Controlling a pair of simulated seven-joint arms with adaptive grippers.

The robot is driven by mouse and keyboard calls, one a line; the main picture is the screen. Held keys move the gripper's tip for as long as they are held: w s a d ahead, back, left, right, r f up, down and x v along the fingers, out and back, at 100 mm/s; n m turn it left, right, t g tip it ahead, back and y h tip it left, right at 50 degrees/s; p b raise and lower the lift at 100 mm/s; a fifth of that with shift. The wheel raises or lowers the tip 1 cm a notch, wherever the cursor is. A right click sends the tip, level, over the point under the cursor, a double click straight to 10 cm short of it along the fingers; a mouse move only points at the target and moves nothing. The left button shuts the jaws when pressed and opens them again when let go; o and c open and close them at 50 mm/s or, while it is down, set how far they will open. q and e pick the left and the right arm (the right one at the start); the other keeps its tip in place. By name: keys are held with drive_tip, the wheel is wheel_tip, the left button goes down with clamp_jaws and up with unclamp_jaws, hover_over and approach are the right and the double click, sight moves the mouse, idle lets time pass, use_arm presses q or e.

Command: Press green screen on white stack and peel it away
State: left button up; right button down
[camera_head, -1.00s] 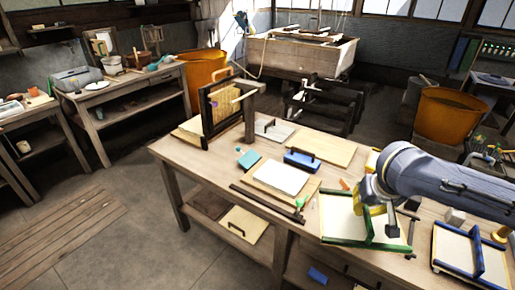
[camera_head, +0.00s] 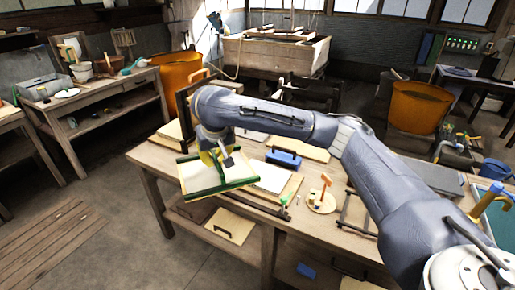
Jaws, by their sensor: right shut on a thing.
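The green screen (camera_head: 194,183) is a pale panel with green edge strips and a green bar. My right gripper (camera_head: 217,160) is shut on it and holds it above the left front part of the workbench. The screen looks slightly tilted. The white stack (camera_head: 271,178) lies on a wooden board on the bench, just right of the screen; the screen's right end overlaps its left part in the picture. I cannot tell the height gap between them. My left gripper is not in view.
An orange bucket (camera_head: 178,72) stands behind.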

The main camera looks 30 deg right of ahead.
drive_tip(key=w+d+r+m, duration=0.1)
drive_tip(key=w, duration=0.2)
drive_tip(key=w+d+r, duration=0.1)
drive_tip(key=w+r, duration=0.1)
drive_tip(key=w, duration=0.1)
drive_tip(key=w+d+r+m, duration=0.1)
drive_tip(key=w, duration=0.1)
drive_tip(key=shift+w+d+r+m+h, duration=0.2)
drive_tip(key=shift+w+m+h, duration=0.1)
drive_tip(key=shift+w+h, duration=0.1)
drive_tip(key=w+d+f+m+g+h, duration=0.1)
drive_tip(key=w+d+f+m, duration=0.15)
drive_tip(key=d, duration=0.45)
drive_tip(key=w+d+f+m+h, duration=0.1)
drive_tip(key=w+d+f+m, duration=0.2)
drive_tip(key=d, duration=0.5)
drive_tip(key=shift+s+d+f+m+g+h, duration=0.25)
drive_tip(key=shift+s+d+f, duration=0.6)
drive_tip(key=shift+f, duration=1.9)
drive_tip(key=shift+s+d+f+m+g+y, duration=0.1)
drive_tip(key=shift+s+d+f+m, duration=0.7)
drive_tip(key=shift+f, duration=1.9)
drive_tip(key=shift+s+d+f+g+h, duration=0.15)
drive_tip(key=shift+s+d+f, duration=0.75)
drive_tip(key=shift+f, duration=1.85)
drive_tip(key=c, duration=2.2)
unclamp_jaws()
drive_tip(key=shift+w+d+f, duration=0.1)
drive_tip(key=shift+w+d, duration=0.15)
drive_tip(key=shift+w, duration=0.05)
